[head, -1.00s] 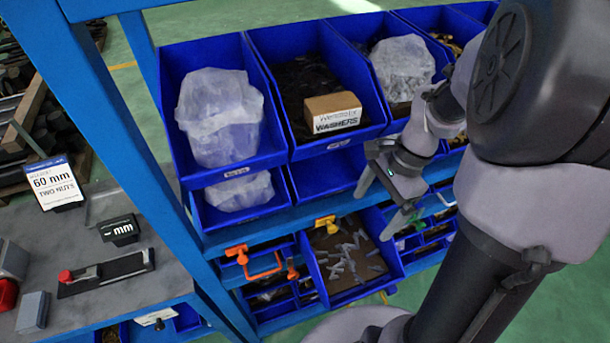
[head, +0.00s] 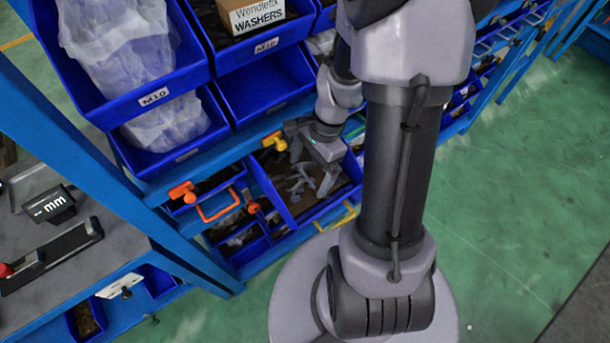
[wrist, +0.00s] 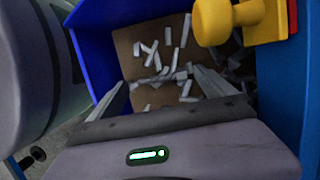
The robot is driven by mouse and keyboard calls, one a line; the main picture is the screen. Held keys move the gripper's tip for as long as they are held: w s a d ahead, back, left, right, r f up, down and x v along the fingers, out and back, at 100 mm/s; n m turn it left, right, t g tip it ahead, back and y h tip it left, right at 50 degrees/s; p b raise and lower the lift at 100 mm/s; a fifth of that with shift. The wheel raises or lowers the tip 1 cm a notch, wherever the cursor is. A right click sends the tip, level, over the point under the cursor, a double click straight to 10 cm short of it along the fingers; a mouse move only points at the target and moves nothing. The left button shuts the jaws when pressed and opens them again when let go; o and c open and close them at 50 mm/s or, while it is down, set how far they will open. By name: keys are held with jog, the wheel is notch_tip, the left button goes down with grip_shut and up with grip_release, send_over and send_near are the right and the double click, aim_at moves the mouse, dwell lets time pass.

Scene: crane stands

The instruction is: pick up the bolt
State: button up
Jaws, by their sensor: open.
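Several small grey bolts (wrist: 184,88) lie loose on the brown floor of a blue bin (wrist: 92,32) in the wrist view. I cannot tell one bolt apart as the task's own. My gripper (wrist: 166,82) is open, its two pale fingers spread and pointing into the bin, with bolts showing between and beyond them. In the head view, my gripper (head: 312,176) hangs over the same lower-shelf bin and hides part of it. Some grey pieces (head: 298,184) show beside the fingers. No bolt is seen held between the fingers.
A yellow knob (wrist: 228,20) stands by the bin's edge, close to my right finger in the wrist view. Upper bins hold plastic bags (head: 125,45) and a washers box (head: 252,14). An orange handle (head: 218,208) is left of the bin. Green floor (head: 530,200) is clear at right.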

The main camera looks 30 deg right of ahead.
jog(key=shift+r, duration=0.1)
jog(key=c, duration=1.5)
